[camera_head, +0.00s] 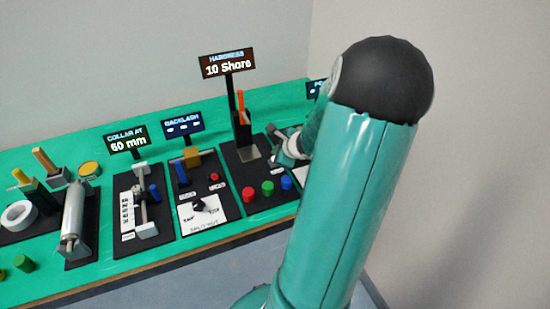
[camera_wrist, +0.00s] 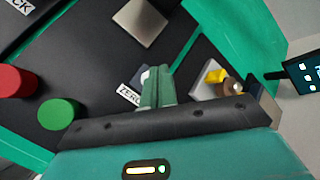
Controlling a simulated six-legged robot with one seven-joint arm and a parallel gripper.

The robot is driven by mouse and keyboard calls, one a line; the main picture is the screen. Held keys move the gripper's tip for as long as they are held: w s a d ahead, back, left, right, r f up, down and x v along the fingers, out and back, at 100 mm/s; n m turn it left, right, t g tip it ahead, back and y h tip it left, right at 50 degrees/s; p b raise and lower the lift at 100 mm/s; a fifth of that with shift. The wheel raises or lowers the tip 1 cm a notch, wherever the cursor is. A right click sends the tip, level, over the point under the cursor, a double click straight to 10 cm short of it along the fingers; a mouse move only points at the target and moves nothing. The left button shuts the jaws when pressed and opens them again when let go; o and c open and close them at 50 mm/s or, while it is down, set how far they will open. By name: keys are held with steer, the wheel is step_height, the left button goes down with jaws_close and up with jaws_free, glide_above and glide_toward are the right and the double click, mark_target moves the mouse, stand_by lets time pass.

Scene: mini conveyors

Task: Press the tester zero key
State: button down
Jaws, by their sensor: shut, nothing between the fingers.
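The hardness tester (camera_head: 243,128) stands on a dark panel, with an orange rod and a display (camera_head: 227,66) reading "10 Shore". My gripper (camera_head: 283,140) is over this panel, to the right of the tester's column. In the wrist view my gripper's green fingers (camera_wrist: 154,82) are together and hold nothing. A ZERO label (camera_wrist: 129,95) lies just left of the fingers. A small pale part (camera_wrist: 145,74) shows by the fingertips; it may be the zero key. The fingers hide most of it, and I cannot tell whether they touch it.
Red (camera_head: 249,194), green (camera_head: 267,187) and blue (camera_head: 286,182) knobs stand along the panel's front. A metal plate (camera_wrist: 140,21) lies beyond my fingers. A panel with a yellow part (camera_wrist: 214,76) is to the right. The backlash station (camera_head: 190,157) stands left of the tester.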

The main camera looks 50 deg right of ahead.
stand_by(0.6)
steer(key=shift+f, duration=0.45)
steer(key=shift+f, duration=0.5)
stand_by(0.6)
steer(key=shift+r, duration=0.95)
steer(key=shift+r, duration=2.5)
